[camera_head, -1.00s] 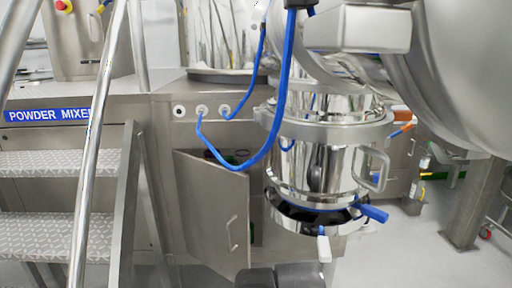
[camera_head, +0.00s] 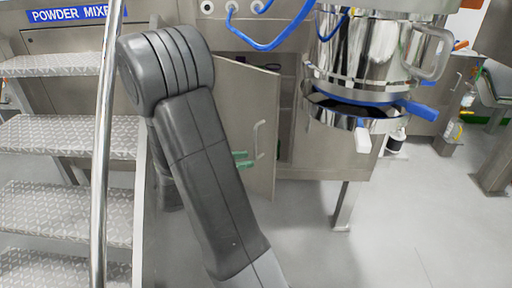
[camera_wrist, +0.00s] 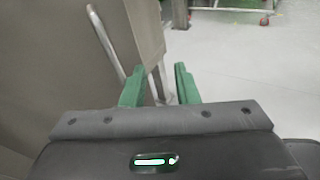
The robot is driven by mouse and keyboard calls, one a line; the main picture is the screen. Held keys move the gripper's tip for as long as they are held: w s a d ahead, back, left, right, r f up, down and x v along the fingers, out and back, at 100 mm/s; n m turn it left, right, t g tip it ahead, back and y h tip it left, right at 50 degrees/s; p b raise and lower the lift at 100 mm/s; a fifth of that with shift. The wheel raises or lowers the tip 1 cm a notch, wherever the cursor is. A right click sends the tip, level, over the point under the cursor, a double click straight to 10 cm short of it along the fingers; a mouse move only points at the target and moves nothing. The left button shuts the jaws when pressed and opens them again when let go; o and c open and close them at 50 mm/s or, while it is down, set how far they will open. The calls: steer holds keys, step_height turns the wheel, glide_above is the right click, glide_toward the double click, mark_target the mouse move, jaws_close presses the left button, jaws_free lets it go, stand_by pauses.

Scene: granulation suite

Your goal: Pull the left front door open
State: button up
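The left front door (camera_head: 257,100) is a grey metal panel that stands ajar, swung outward from the cabinet under the powder mixer. Its silver bar handle (camera_head: 258,139) is on the outer face near the free edge. My gripper (camera_head: 242,160) is at the door's lower part, just below and left of the handle. In the wrist view, the green fingers of my gripper (camera_wrist: 160,84) are apart, with the handle (camera_wrist: 105,42) left of them and the door (camera_wrist: 55,60) filling the left. A thin silver strip shows between the fingers. I cannot tell whether they touch the door.
Metal steps (camera_head: 65,135) with a shiny rail (camera_head: 106,130) stand at the left. A steel vessel (camera_head: 375,60) with blue-handled clamps hangs at the upper right. A cabinet leg (camera_head: 343,205) stands below it. The floor (camera_head: 400,240) at the lower right is clear.

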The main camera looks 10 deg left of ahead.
steer(key=a+n+t, duration=0.3)
steer(key=a+t, duration=0.1)
steer(key=a, duration=0.3)
steer(key=b, duration=0.3)
glide_above(255, 156)
steer(key=shift+w+f, duration=0.35)
jaws_close()
